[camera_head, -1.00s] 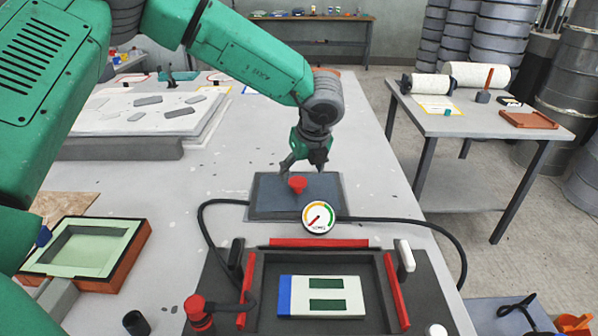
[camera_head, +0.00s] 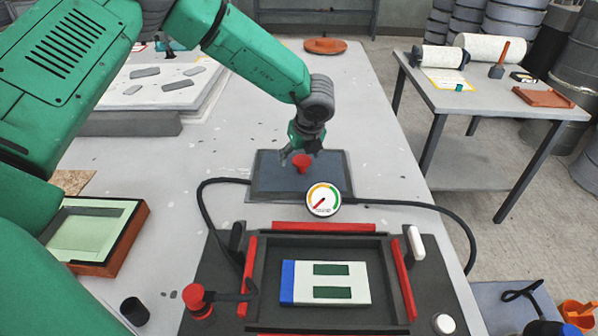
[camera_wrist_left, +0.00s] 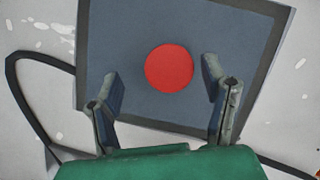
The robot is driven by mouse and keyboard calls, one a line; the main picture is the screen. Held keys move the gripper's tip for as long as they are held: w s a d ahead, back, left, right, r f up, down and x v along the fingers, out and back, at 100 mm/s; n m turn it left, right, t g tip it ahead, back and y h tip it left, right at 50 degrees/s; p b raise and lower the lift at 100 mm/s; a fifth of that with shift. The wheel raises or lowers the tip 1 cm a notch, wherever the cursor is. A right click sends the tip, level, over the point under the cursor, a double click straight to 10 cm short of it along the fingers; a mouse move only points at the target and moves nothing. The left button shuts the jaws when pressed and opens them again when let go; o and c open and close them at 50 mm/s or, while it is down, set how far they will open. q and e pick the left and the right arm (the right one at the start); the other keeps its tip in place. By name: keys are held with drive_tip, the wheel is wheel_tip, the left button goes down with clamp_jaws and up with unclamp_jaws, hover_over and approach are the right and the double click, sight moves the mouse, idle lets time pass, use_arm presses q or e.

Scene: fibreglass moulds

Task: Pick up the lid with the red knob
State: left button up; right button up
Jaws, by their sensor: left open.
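The lid (camera_head: 264,180) is a flat dark blue-grey rectangular plate with a darker rim, lying on the table behind the black mould frame. Its red knob (camera_head: 302,163) stands near its middle. In the left wrist view the knob (camera_wrist_left: 169,69) shows as a red disc on the lid (camera_wrist_left: 122,40). My left gripper (camera_head: 302,152) is just above and behind the knob in the head view. In the left wrist view the left gripper (camera_wrist_left: 168,98) is open, its fingers apart on either side of the knob and slightly below it in the picture. My right gripper is out of view.
A round gauge (camera_head: 322,199) and a black hose (camera_head: 411,204) lie at the lid's near edge. The black frame (camera_head: 262,262) with red clamps holds a white and green piece (camera_head: 348,282). A side table (camera_head: 450,98) stands right.

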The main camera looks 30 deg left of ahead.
sight(302, 161)
use_arm(q)
drive_tip(key=f, duration=0.1)
drive_tip(key=w+f, duration=0.1)
drive_tip(key=f, duration=0.1)
drive_tip(key=shift+w+f, duration=0.15)
drive_tip(key=shift+d, duration=0.35)
drive_tip(key=shift+a+f, duration=0.2)
drive_tip(key=shift+a, duration=0.45)
clamp_jaws()
drive_tip(key=shift+d, duration=0.1)
